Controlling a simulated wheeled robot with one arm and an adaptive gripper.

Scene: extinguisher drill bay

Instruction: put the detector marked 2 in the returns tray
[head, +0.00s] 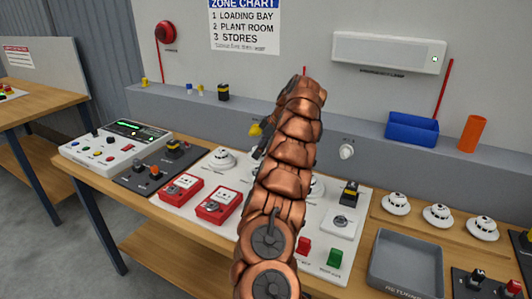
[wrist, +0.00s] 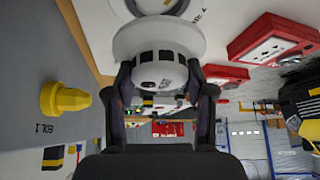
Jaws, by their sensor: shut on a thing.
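In the wrist view my gripper (wrist: 161,78) is shut on a white round detector (wrist: 160,45) with dark vents, its two fingers on either side. The detector is close to the white panel; I cannot tell whether it touches it, and I cannot read its number. In the head view my arm hides the held detector and most of the gripper. The grey returns tray (head: 406,247) is at the lower right on the bench, and its visible floor is empty.
Three detectors (head: 437,215) stand in a row behind the tray. Another detector (head: 222,158) is on the white panel (head: 338,195), near red call points (head: 218,205). A blue bin (head: 411,128) and orange cup (head: 472,134) stand on the ledge. A yellow plug (wrist: 65,100) is near my gripper.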

